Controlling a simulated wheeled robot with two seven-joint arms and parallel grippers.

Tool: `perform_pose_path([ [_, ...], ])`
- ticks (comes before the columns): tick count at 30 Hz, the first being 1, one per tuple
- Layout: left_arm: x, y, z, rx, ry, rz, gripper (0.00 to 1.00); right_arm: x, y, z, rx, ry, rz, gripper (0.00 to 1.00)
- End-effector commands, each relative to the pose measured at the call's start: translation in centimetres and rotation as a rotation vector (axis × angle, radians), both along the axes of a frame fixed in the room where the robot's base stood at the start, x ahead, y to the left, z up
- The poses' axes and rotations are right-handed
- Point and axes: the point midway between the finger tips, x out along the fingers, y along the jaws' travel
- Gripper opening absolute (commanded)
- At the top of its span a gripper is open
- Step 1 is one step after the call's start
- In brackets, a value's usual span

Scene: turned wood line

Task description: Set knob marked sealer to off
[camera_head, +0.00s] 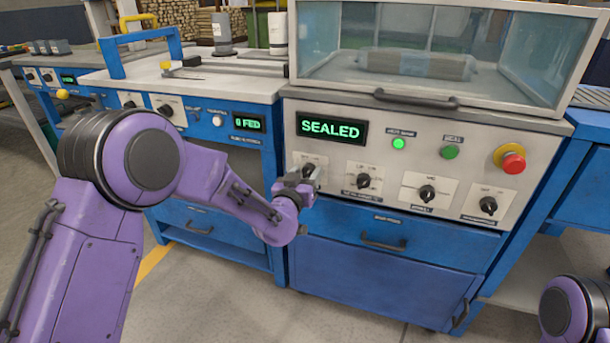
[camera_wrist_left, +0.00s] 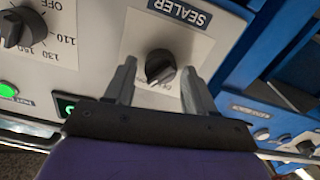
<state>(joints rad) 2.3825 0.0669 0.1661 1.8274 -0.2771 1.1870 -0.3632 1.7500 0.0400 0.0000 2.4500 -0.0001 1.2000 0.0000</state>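The sealer knob (camera_wrist_left: 160,67) is a dark round knob on a white plate under the label SEALER (camera_wrist_left: 180,12) in the left wrist view. My left gripper (camera_wrist_left: 159,72) is open, with one finger on each side of the knob and a gap visible to each. The knob's pointer is tilted, and its position marks are mostly hidden. In the head view my left gripper (camera_head: 301,181) is at the leftmost knob of the grey panel and covers part of it. My right gripper is not in view.
The panel (camera_head: 385,150) also has a SEALED display (camera_head: 331,128), further knobs (camera_head: 427,193), green lights and a red emergency button (camera_head: 511,161). A glass chamber (camera_head: 440,50) stands above. Blue drawers (camera_head: 380,238) lie below.

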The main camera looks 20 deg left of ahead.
Motion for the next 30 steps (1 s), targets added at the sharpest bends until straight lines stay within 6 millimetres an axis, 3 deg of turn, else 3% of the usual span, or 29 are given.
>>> perform_pose_path([
  [1, 0.0, 0.0, 0.0, 0.000, 0.000, 0.000, 0.37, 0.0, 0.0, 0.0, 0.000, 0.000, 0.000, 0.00],
  [4, 0.0, 0.0, 0.0, 0.000, 0.000, 0.000, 0.06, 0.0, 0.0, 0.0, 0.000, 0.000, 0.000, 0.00],
  [17, 0.0, 0.0, 0.1, -0.076, 0.004, 0.001, 0.07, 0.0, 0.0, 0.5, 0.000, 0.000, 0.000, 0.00],
  [30, -0.1, 0.2, 0.0, -0.442, 0.017, 0.001, 0.07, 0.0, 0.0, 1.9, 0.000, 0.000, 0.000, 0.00],
])
